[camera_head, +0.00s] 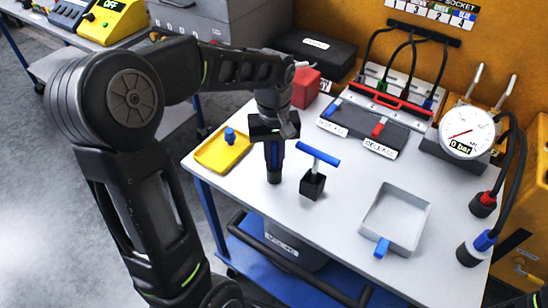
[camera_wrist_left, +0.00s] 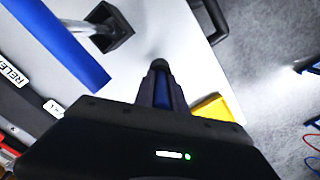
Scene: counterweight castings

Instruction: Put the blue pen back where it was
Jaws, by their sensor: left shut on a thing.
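My left gripper (camera_head: 274,158) points down over the near left part of the table and is shut on the blue pen. A blue strip of the pen (camera_wrist_left: 162,92) shows between the fingers in the left wrist view. A small dark round piece (camera_head: 274,176) is at the fingertips; I cannot tell whether it is a holder or the pen's end. It also shows in the left wrist view (camera_wrist_left: 158,65). Most of the pen is hidden by the fingers. My right gripper is not in view.
A blue T-handle (camera_head: 318,154) on a black block (camera_head: 312,187) stands close right of the gripper. A yellow tray (camera_head: 212,160) with a blue knob lies left. A grey open tray (camera_head: 428,220), a gauge (camera_head: 466,132) and a red block (camera_head: 305,88) also stand on the table.

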